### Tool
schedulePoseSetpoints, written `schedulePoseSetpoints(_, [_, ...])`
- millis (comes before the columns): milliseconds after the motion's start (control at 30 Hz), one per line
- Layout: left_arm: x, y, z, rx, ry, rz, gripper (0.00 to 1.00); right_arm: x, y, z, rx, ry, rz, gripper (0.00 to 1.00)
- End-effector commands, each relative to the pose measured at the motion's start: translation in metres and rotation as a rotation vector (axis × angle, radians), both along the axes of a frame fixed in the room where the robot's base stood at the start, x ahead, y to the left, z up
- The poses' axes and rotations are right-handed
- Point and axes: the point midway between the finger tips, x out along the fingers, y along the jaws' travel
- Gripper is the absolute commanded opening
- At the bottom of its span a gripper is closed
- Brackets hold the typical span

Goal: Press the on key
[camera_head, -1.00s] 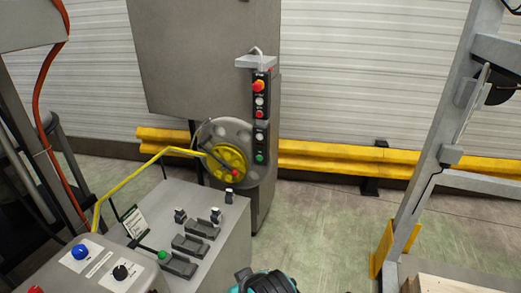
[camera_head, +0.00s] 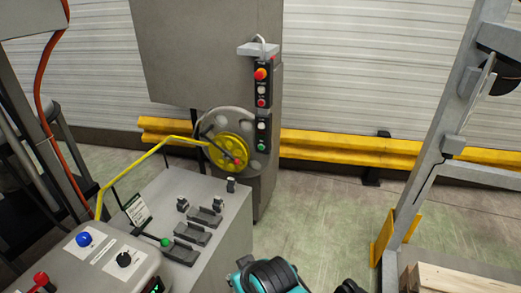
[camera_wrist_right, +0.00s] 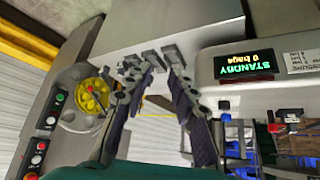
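A black button strip (camera_head: 262,100) on the grey cabinet bears an orange-red mushroom button (camera_head: 260,73), white and red buttons and a green button (camera_head: 262,148). A nearer console carries a blue button (camera_head: 84,239), a black knob (camera_head: 124,259) and a red button (camera_head: 41,278). I cannot read which key is marked on. In the right wrist view the console's display (camera_wrist_right: 245,67) reads "STANDBY 0 bags", and the green button (camera_wrist_right: 60,97) shows at left. My right gripper (camera_wrist_right: 163,62) is open and empty, apart from the buttons. My left gripper is out of view.
A yellow barrier (camera_head: 340,145) runs along the wall. A steel frame (camera_head: 440,140) and wooden boards (camera_head: 455,281) stand right. Open floor lies between.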

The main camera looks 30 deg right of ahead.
Motion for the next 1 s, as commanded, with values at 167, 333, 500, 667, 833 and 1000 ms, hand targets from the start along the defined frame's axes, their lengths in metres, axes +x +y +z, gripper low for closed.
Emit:
schedulePoseSetpoints(167, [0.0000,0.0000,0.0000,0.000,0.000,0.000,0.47,0.0000,0.0000,0.0000,0.000,0.000,0.000,0.00])
schedulePoseSetpoints(333, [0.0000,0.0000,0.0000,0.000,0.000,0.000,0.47,0.0000,0.0000,0.0000,0.000,0.000,0.000,0.00])
schedulePoseSetpoints(500, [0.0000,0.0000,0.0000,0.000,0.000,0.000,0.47,0.0000,0.0000,0.0000,0.000,0.000,0.000,0.00])
schedulePoseSetpoints(667, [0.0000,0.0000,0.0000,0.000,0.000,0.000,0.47,0.0000,0.0000,0.0000,0.000,0.000,0.000,0.00])
schedulePoseSetpoints(833, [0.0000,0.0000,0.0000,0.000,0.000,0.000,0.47,0.0000,0.0000,0.0000,0.000,0.000,0.000,0.00])
schedulePoseSetpoints(1000, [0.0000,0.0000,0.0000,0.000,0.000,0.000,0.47,0.0000,0.0000,0.0000,0.000,0.000,0.000,0.00])
